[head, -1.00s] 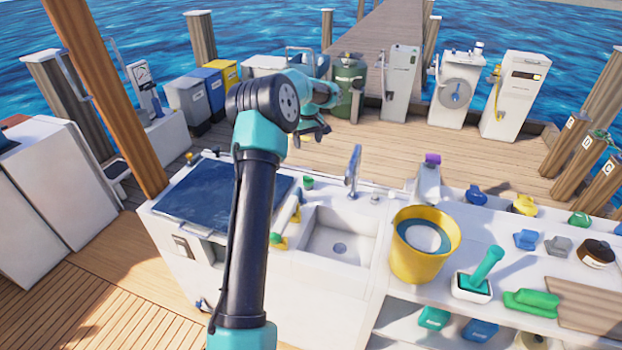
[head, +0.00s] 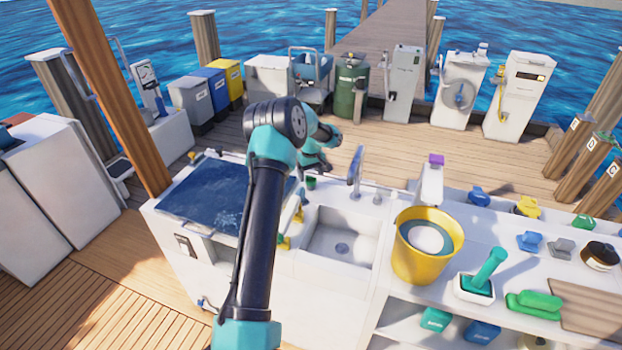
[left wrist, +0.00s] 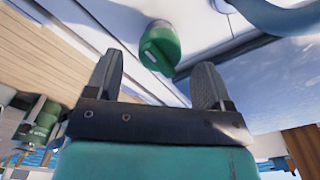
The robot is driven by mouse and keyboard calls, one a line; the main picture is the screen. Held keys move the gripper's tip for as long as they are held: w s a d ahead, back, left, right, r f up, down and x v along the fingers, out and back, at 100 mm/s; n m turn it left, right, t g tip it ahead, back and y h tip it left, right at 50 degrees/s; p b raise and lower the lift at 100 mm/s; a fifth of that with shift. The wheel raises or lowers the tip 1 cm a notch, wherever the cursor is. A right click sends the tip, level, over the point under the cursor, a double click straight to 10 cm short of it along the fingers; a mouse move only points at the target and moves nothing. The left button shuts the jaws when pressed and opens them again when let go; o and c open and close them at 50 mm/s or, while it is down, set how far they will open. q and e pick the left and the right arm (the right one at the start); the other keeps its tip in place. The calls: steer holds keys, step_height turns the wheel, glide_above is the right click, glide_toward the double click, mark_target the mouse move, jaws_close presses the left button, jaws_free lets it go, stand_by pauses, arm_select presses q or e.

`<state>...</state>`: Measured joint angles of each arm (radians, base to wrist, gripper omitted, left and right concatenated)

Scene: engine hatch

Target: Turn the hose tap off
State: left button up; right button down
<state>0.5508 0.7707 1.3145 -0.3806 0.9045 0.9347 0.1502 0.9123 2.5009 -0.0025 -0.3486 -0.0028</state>
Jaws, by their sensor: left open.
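A small tap-like fitting with a blue part (head: 205,304) sits low on the front of the white counter, left of my left arm; I cannot tell its setting. Yellow and green fittings (head: 284,242) show beside the sink, partly hidden by my arm. My left gripper (head: 314,168) is above the back of the counter. In the left wrist view, its two fingers (left wrist: 160,62) are apart and empty. My right gripper is out of view.
The sink (head: 335,250) has a tall faucet (head: 355,170) at its back edge, right of the gripper. A yellow bucket (head: 425,262) stands right of the sink. A dark blue panel (head: 205,205) covers the counter's left. Dock machines stand behind.

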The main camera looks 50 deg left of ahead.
mark_target(311, 180)
arm_select(q)
steer(key=shift+f, duration=1.2)
steer(key=shift+c, duration=0.4)
steer(key=c, duration=0.8)
steer(key=shift+c, duration=0.2)
